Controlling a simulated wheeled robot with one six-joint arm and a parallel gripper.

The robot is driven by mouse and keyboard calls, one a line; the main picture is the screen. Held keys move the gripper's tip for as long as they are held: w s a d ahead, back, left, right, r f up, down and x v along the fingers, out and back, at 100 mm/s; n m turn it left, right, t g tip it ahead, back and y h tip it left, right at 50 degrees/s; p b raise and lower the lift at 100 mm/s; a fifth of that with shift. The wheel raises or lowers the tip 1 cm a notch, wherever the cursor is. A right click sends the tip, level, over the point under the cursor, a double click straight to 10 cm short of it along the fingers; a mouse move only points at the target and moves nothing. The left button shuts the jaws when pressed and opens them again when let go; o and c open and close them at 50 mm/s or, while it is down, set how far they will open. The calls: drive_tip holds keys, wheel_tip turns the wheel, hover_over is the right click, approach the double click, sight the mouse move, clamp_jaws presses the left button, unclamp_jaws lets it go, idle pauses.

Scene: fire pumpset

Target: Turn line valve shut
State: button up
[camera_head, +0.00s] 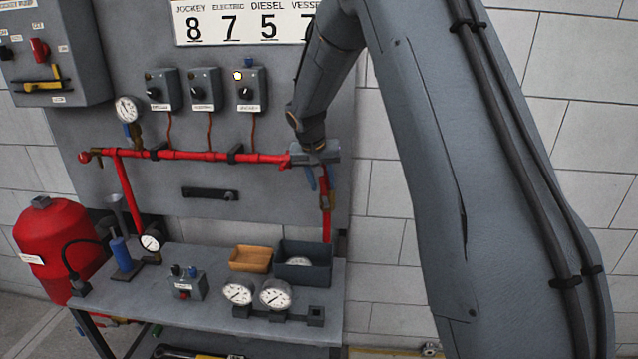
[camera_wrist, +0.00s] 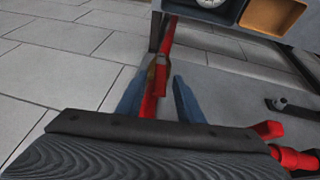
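The line valve appears as a small brass-coloured body (camera_wrist: 151,70) on the red vertical pipe (camera_head: 326,222), at the right end of the panel's red pipework. In the wrist view a red bar (camera_wrist: 150,104) runs from it between my fingers; I cannot tell whether it is the valve's lever or pipe. My gripper (camera_wrist: 157,88) is open, with one blue-grey finger on each side of the red bar and a visible gap on the right. In the head view my gripper (camera_head: 320,180) is at the pipe's right end, and my wrist hides much of the valve.
A bench (camera_head: 205,319) below holds a dark bin (camera_head: 318,273), a tan tray (camera_head: 250,259) and two gauges. The horizontal red pipe (camera_head: 200,155) runs left along the panel. A red tank (camera_head: 62,240) stands at the left. The tiled wall right of the panel is bare.

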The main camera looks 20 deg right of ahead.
drive_tip(key=b+v, duration=0.2)
drive_tip(key=v, duration=0.6)
